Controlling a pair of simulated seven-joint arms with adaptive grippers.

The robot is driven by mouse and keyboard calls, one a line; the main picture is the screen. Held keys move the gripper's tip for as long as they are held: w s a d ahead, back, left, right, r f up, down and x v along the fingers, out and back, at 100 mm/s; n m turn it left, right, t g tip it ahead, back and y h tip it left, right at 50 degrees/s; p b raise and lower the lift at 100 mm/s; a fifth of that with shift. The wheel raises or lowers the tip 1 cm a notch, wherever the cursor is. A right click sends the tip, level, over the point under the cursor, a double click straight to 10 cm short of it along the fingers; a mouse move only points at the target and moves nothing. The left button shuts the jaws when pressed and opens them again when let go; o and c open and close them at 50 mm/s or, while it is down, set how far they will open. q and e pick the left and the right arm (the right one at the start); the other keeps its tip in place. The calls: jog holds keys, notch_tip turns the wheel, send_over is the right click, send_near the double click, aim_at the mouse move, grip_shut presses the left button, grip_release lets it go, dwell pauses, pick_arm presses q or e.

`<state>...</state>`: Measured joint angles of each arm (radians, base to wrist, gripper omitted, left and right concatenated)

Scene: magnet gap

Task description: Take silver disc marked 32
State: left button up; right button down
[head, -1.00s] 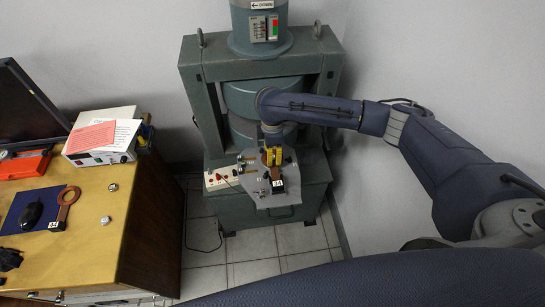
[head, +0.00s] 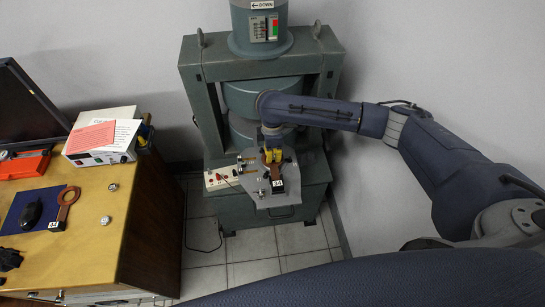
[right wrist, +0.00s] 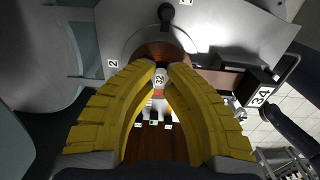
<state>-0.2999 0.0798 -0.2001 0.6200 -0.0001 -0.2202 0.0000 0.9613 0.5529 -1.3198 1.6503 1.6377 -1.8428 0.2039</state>
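The silver disc marked 32 (right wrist: 160,80) shows in the right wrist view as a small pale piece with a white number label. My right gripper (right wrist: 161,70) has its yellow fingertips drawn in close on both sides of it, with no clear gap. In the head view my right gripper (head: 273,157) is down at the metal plate (head: 272,199) in front of the green magnet; the disc cannot be made out there. My left gripper is not in view.
A dark block with a tag marked 34 (head: 278,185) stands on the plate just in front of the gripper; its tag (right wrist: 261,96) also shows in the wrist view. The wooden desk (head: 80,250) at left holds a copper-coloured ring paddle (head: 66,205) and two small round metal pieces.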

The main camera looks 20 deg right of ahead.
dwell(0.4)
jog(key=shift+r, duration=2.5)
